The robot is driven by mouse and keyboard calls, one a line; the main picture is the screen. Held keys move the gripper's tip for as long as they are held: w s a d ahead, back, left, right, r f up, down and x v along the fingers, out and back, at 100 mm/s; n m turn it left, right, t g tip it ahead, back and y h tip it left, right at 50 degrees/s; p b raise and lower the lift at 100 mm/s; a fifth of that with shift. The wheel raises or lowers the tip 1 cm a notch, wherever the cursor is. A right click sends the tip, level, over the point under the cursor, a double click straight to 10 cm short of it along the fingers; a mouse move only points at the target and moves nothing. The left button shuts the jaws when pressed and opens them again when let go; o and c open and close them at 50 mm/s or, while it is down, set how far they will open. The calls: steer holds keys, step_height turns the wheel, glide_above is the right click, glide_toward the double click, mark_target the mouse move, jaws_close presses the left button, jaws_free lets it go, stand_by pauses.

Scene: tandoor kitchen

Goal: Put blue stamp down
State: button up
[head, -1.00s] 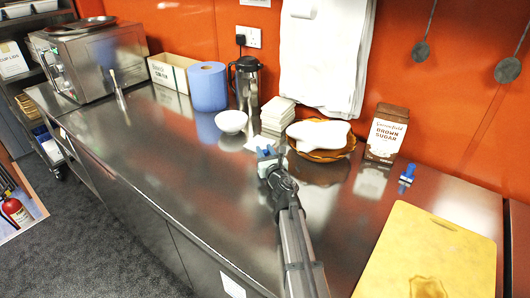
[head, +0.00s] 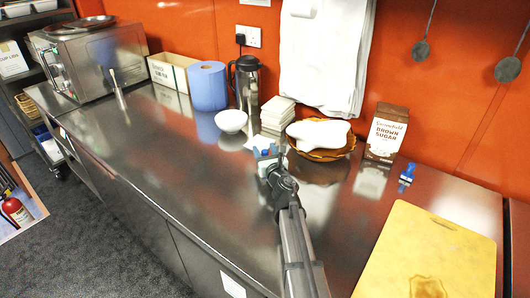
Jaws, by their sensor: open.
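My gripper (head: 266,153) is open over the middle of the steel counter, in front of the stack of white dishes. Small blue patches show at its fingertips. I cannot tell whether they are part of the fingers or a blue stamp between or under them. A small blue and dark stamp-like item (head: 407,174) stands on the counter at the right, apart from my gripper, between the brown sugar carton and the yellow board.
A white bowl (head: 231,121), stacked white dishes (head: 278,112), an amber dish (head: 320,154) with a white cloth, and a brown sugar carton (head: 386,132) line the back. A yellow cutting board (head: 440,240) lies front right. The steel counter (head: 170,165) is clear at left.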

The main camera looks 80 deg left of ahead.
steer(key=d, duration=0.4)
steer(key=w+d, duration=0.1)
steer(key=d, duration=0.3)
steer(key=w+d, duration=0.1)
steer(key=d, duration=0.2)
steer(key=shift+d, duration=0.4)
steer(key=s+a+r+n+g, duration=0.2)
steer(key=s+r, duration=0.4)
steer(key=s, duration=0.4)
steer(key=w+a+m+t, duration=0.3)
steer(key=w+m+t, duration=0.3)
steer(key=w+t, duration=0.15)
steer(key=shift+s+d+f, duration=0.1)
steer(key=shift+s+f, duration=0.05)
steer(key=shift+f, duration=1.75)
steer(key=shift+s+d+f, duration=0.1)
steer(key=shift+s+f, duration=0.05)
steer(key=shift+f, duration=1.75)
steer(key=shift+w+a, duration=0.2)
steer(key=shift+a, duration=1.1)
steer(key=shift+w+a, duration=0.2)
steer(key=shift+a, duration=1.05)
steer(key=shift+w+a, duration=0.2)
steer(key=shift+a, duration=1.1)
